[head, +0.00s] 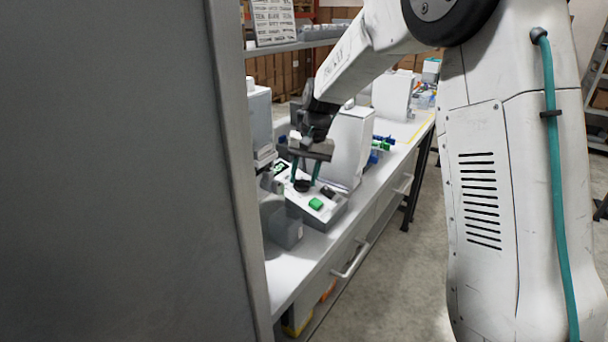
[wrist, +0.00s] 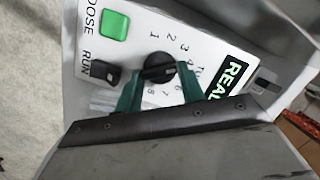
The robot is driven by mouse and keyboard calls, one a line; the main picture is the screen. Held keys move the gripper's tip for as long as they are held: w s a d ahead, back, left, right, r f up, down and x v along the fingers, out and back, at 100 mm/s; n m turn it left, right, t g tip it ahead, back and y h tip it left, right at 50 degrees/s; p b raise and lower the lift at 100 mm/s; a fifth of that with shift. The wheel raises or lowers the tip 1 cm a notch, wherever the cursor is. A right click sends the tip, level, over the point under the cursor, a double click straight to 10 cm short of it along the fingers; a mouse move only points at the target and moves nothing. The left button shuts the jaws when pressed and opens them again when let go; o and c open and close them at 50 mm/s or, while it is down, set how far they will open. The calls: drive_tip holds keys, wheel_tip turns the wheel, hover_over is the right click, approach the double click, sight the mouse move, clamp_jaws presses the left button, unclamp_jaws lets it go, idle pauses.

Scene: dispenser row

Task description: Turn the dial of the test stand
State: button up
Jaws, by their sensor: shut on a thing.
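The test stand (head: 322,211) is a low box with a sloped white panel, standing on the bench near its front edge. Its black dial (wrist: 158,66) sits mid-panel, ringed by printed numbers, and shows in the head view as well (head: 302,185). My gripper (head: 305,172) reaches down to the panel from above. In the wrist view its green fingers (wrist: 160,90) are on either side of the dial, shut on it. The fingers hide part of the number ring. A green button (wrist: 114,25), a black rocker switch (wrist: 105,75) and a lit display (wrist: 230,80) share the panel.
A grey panel (head: 110,170) fills the left of the head view. White box-like units (head: 349,147) stand on the bench behind the test stand. A grey container (head: 285,228) is at its left. The floor (head: 400,265) in front of the bench is clear.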

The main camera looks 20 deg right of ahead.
drive_tip(key=m+y, duration=0.1)
drive_tip(key=m, duration=0.5)
drive_tip(key=shift+d+r+t, duration=0.1)
drive_tip(key=shift+d+t, duration=0.05)
drive_tip(key=shift+t, duration=0.25)
drive_tip(key=shift+m, duration=0.3)
drive_tip(key=o, duration=1)
drive_tip(key=shift+c, duration=0.2)
drive_tip(key=v, duration=0.7)
drive_tip(key=shift+d+r, duration=0.2)
drive_tip(key=shift+r, duration=0.05)
